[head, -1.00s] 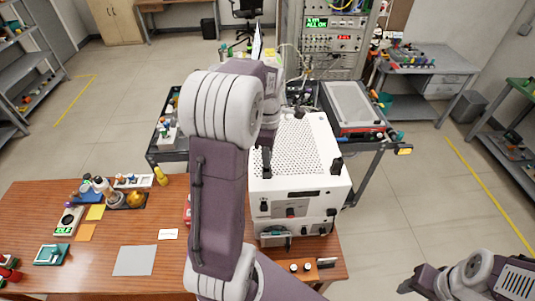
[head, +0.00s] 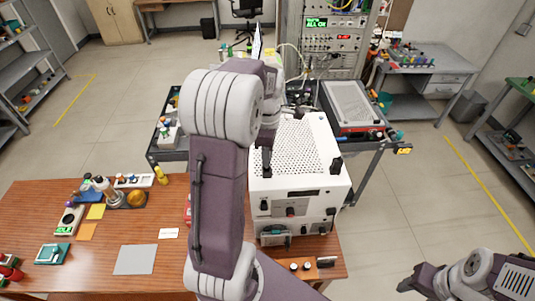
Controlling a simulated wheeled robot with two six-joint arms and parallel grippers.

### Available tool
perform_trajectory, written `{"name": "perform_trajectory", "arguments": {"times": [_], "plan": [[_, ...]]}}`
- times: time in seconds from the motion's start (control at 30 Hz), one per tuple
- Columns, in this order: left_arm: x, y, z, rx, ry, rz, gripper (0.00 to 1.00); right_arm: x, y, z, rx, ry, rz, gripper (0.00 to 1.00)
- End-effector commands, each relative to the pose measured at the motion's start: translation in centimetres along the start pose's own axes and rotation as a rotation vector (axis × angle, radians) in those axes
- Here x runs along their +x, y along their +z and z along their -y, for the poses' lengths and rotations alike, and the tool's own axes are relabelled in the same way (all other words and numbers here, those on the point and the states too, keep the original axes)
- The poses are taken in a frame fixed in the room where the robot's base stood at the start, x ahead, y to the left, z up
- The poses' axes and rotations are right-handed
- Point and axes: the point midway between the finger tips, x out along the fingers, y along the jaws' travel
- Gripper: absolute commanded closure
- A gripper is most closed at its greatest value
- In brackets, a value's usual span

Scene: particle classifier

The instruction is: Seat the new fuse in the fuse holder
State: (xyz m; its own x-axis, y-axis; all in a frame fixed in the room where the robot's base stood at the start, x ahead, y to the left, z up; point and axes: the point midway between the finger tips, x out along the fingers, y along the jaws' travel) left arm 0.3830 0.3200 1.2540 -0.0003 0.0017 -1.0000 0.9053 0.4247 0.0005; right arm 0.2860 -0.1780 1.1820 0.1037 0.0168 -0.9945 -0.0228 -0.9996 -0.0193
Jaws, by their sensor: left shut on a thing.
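My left arm rises through the middle of the head view and reaches over the far side of the white instrument box (head: 300,205). My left gripper (head: 301,86) is at the far end of this arm, behind the box and in front of the rack. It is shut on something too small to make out. I cannot pick out the new fuse or the fuse holder; my arm covers part of the scene. My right gripper (head: 408,286) is low at the right, away from the table and box. Its jaw state is unclear.
The wooden table (head: 200,205) holds small bottles, a grey mat (head: 135,260) and a small dark-topped block (head: 301,266) at its front right. A dark cart stands behind, with a grey-topped case (head: 350,105). The rack (head: 330,45) stands beyond. Open floor lies right.

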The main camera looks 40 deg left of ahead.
Motion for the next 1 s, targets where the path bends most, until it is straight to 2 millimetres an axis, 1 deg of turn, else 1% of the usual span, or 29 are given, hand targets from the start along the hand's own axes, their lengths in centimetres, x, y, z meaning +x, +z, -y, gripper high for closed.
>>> {"name": "perform_trajectory", "arguments": {"times": [0.07,0.37,1.0], "plan": [[-0.1,0.0,0.0,0.000,-0.001,0.000,1.00,-0.3,0.0,0.0,0.000,0.000,0.000,0.48],[0.1,0.0,0.0,0.000,-0.001,0.000,1.00,-0.1,0.0,0.0,0.000,0.000,0.000,0.48],[1.6,0.0,0.0,0.000,-0.001,0.000,1.00,0.9,0.1,0.0,0.000,0.000,0.000,0.48]]}}
